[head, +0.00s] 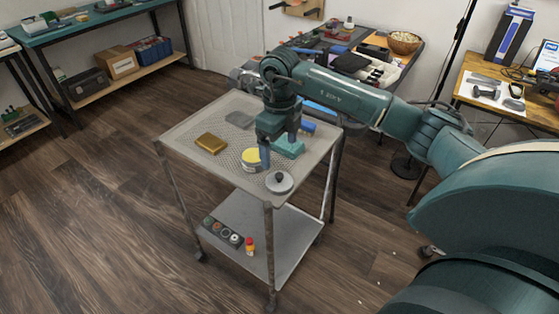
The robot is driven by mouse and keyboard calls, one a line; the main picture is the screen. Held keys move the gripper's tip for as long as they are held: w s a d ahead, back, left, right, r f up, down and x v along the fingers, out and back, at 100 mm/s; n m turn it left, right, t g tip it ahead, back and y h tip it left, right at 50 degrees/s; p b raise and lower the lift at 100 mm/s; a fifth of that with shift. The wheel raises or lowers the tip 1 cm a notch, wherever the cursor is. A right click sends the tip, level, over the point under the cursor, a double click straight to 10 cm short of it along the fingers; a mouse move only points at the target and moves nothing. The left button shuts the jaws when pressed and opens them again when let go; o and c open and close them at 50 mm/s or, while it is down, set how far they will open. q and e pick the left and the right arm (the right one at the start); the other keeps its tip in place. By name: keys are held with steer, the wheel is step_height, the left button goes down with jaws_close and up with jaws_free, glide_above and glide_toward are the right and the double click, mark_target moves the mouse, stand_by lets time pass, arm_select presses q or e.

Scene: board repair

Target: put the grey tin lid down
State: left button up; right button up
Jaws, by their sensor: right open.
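The grey tin lid (279,184), round with a dark knob, rests on the perforated top of the grey cart (205,120), close to its front corner. A round tin with a yellow top (250,162) stands just behind and left of the lid. My right gripper (279,150) points down over the cart, behind the lid and apart from it in the picture. Its jaws are open and I see no lid between them. The gripper partly hides the tin and a teal box (290,146). My left gripper is not in view.
On the cart top are a gold-brown box (211,143), a dark grey flat piece (240,119) and a blue cylinder (307,126). The lower shelf (285,245) holds a small red-and-yellow bottle (249,246) and a dark tray of round parts (222,232). The cart's left front top is clear.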

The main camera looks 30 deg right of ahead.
steer(key=s+a+f+g+y, duration=0.1)
steer(key=s+a+y, duration=0.35)
steer(key=a, duration=0.65)
steer(key=s+a+f+g+y, duration=0.1)
steer(key=s+a+y, duration=0.4)
steer(key=a, duration=0.6)
steer(key=s+a+r+m+t+y, duration=0.1)
steer(key=a+r+m+t+y, duration=0.65)
steer(key=m+y, duration=0.3)
steer(key=d+f+m+t+h, duration=0.4)
steer(key=m+t+h, duration=0.2)
steer(key=m, duration=0.4)
steer(key=d+f+m+t+h, duration=0.4)
steer(key=d+m+t+h, duration=0.15)
steer(key=m, duration=0.55)
steer(key=s+d+f+m+g+h, duration=0.2)
steer(key=s+f+m+g, duration=0.3)
steer(key=f, duration=0.5)
steer(key=s+m+h, duration=0.1)
steer(key=s+m, duration=0.1)
steer(key=s, duration=0.1)
steer(key=shift+f+h, duration=0.15)
steer(key=shift+h, duration=0.2)
